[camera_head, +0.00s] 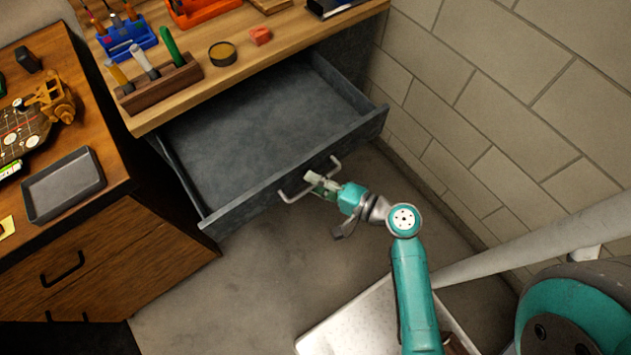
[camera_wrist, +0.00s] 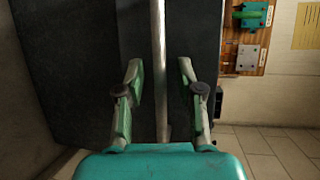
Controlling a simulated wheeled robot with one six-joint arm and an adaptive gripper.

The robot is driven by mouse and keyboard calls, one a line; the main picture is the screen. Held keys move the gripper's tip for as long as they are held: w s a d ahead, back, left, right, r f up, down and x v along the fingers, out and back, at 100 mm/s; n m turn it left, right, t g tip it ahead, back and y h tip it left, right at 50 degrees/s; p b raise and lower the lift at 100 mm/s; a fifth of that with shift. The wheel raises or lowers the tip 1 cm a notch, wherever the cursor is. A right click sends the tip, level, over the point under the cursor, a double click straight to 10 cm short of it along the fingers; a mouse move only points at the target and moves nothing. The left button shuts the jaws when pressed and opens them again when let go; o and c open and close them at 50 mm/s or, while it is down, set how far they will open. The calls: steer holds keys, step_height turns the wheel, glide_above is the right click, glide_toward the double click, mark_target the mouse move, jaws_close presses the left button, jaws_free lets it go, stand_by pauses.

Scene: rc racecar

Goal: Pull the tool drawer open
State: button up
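The grey tool drawer (camera_head: 240,203) stands pulled well out from under the wooden workbench top, and its inside looks empty. Its light metal bar handle (camera_head: 287,196) is on the drawer front; part of it is hidden behind my gripper in the head view. My gripper (camera_head: 318,181) is at the middle of the handle. In the wrist view the two fingers of my gripper (camera_wrist: 160,68) are spread apart, with the handle bar (camera_wrist: 158,30) running between them. A gap shows on both sides of the bar.
The workbench top (camera_head: 195,96) holds a wooden block with tools (camera_head: 157,85), a round tin (camera_head: 222,53) and a blue rack (camera_head: 127,35). A wooden cabinet (camera_head: 110,260) stands at the left, a block wall (camera_head: 500,90) at the right. Floor (camera_head: 260,280) before the drawer is clear.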

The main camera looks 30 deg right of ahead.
steer(key=v, duration=0.7)
stand_by(0.3)
steer(key=shift+d, duration=0.1)
stand_by(0.3)
steer(key=s+a+f+n+g+h, duration=0.2)
steer(key=s+a+f+g+h, duration=0.15)
steer(key=s+f+h, duration=0.5)
steer(key=s+r+n+t, duration=0.2)
steer(key=s+r+n, duration=0.3)
steer(key=r, duration=0.3)
steer(key=s+r+n+t+y, duration=0.1)
steer(key=s+r+n+t, duration=0.1)
steer(key=s+r+n, duration=0.4)
steer(key=shift+a+r+n, duration=0.3)
steer(key=shift+a+r, duration=0.15)
steer(key=shift+r, duration=0.5)
